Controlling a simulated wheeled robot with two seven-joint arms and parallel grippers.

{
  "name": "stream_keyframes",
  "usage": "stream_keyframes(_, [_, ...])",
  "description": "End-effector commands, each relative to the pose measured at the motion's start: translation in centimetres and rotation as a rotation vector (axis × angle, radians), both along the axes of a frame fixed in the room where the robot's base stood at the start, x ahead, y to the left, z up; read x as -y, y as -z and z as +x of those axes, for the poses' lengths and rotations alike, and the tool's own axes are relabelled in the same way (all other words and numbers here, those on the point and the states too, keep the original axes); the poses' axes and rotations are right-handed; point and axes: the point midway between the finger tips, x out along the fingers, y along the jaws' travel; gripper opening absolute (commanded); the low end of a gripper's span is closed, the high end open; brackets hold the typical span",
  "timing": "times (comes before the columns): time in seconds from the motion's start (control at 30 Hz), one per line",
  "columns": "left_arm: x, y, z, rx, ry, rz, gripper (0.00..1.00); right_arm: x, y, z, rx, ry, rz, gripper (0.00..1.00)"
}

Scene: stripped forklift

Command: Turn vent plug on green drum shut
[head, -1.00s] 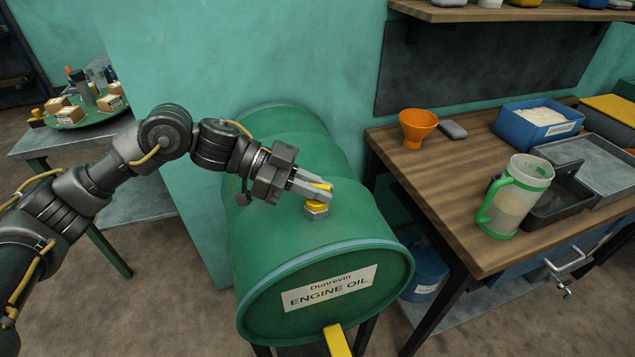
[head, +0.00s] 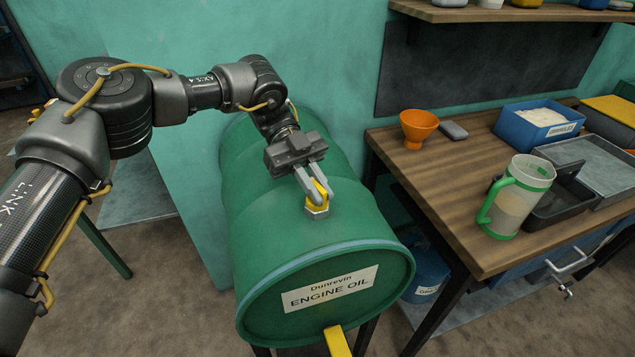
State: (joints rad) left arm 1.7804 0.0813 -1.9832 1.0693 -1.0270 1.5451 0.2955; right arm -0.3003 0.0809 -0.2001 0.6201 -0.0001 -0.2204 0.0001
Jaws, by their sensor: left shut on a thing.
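The green drum (head: 262,215) lies on its side on a dark stand, with an "ENGINE OIL" label on its front end. The vent plug (head: 318,202) is yellow and sits on a metal hex fitting (head: 317,212) on top of the drum. My left gripper (head: 317,192) reaches down from behind the plug with its fingers on either side of it, shut on the plug. The fingers hide part of the plug. My right gripper is not in view.
A wooden workbench (head: 440,182) at right holds an orange funnel (head: 417,125), a measuring jug (head: 518,195), a blue bin (head: 538,125) and trays. A yellow lever (head: 337,341) hangs at the drum's lower front. A teal wall is behind the drum.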

Motion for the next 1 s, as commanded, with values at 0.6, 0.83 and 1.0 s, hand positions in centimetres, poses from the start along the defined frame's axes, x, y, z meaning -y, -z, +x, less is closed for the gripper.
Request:
stream_keyframes(0.6, [0.06, 0.06, -0.1, -0.003, 0.27, 0.0, 0.0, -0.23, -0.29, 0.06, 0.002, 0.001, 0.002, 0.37])
stream_keyframes(0.83, [0.02, 0.07, -0.09, -0.005, 0.289, -0.001, 0.0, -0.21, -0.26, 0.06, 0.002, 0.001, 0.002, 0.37])
stream_keyframes(1.0, [0.03, 0.09, -0.12, -0.005, 0.29, -0.001, 0.0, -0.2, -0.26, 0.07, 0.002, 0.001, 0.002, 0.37])
